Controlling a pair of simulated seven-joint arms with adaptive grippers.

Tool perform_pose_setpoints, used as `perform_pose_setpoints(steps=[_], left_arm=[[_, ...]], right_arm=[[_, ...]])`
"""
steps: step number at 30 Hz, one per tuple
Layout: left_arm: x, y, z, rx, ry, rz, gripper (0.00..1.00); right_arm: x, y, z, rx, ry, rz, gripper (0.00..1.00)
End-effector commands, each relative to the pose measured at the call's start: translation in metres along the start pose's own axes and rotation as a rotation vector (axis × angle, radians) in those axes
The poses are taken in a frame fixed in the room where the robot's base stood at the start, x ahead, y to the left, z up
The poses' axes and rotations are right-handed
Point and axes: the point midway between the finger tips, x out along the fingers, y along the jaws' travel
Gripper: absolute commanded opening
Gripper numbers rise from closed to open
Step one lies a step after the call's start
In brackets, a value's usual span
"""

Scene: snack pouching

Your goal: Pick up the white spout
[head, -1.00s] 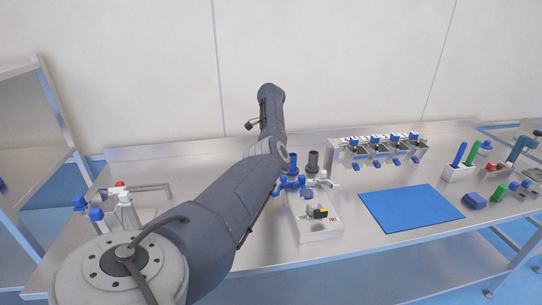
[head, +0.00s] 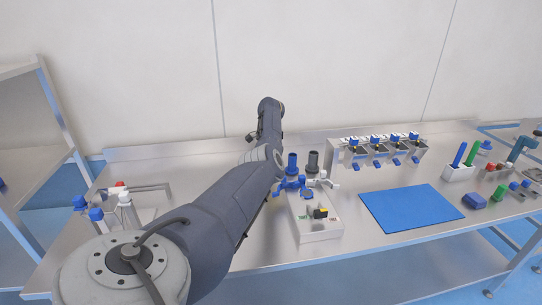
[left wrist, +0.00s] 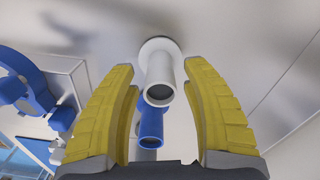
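The white spout (left wrist: 160,72) is in the left wrist view, a pale tube with a round flange at its far end and an open mouth towards the camera. A blue spout (left wrist: 151,122) shows just below it in the picture. My left gripper (left wrist: 158,66) has its two yellow fingers apart, one on each side of the white spout, with visible gaps on both sides. In the head view my left arm hides this gripper and the white spout. My right gripper is in neither view.
A blue cylinder (head: 292,162) and a dark grey cylinder (head: 312,163) stand beside my left arm, behind a white control box (head: 318,232). A blue mat (head: 411,208) lies to the right. A row of dispensers (head: 384,150) stands at the back.

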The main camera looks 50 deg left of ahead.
Motion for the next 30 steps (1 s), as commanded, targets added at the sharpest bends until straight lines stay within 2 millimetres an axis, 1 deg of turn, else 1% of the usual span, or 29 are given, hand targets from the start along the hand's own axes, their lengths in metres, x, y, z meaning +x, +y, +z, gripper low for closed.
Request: perform_pose_setpoints(steps=[1,9,12,23,26,30], left_arm=[[0.000,0.000,0.000,0.000,0.000,0.000,0.41],[0.000,0.000,0.000,0.000,0.000,0.000,0.10],[0.000,0.000,0.000,0.000,0.000,0.000,0.00],[-0.001,0.000,0.000,0.000,0.001,0.000,0.00],[-0.005,0.000,0.000,0.000,0.000,0.000,0.00],[-0.015,-0.001,-0.001,-0.001,0.002,-0.002,0.00]], right_arm=[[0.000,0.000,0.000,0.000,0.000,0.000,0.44],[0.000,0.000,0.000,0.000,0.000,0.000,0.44],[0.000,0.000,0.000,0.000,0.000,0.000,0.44],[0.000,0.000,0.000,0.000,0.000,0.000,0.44],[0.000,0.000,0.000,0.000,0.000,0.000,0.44],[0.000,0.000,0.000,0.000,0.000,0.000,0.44]])
